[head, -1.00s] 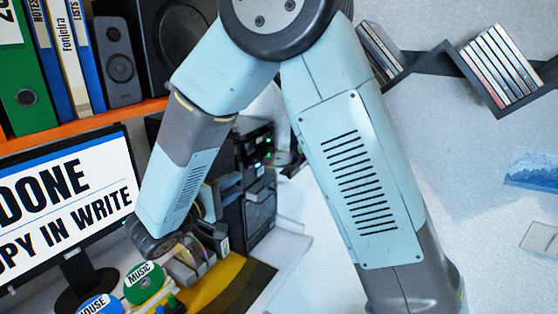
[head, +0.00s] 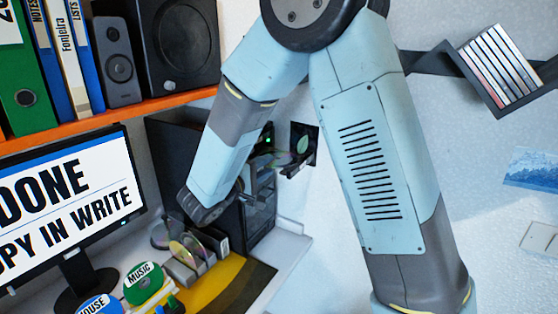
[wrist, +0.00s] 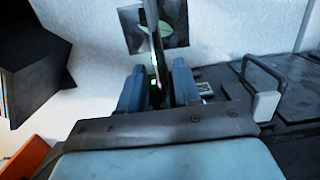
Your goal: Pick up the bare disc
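The bare disc (wrist: 155,35) shows nearly edge-on in the wrist view, as a thin dark strip running down between the two fingers of my gripper (wrist: 158,72). The fingers stand apart, one on each side of it, with narrow gaps showing, so I see no clear grip. Its lower end is hidden by my gripper's body. My gripper is mostly hidden there.
A rack with upright discs (head: 187,250) stands on the desk. The monitor (head: 70,190) is left. Speakers (head: 178,45) and binders stand on the orange shelf (head: 110,118). A picture (head: 303,145) hangs behind the disc. A zigzag shelf with cases (head: 505,65) is right.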

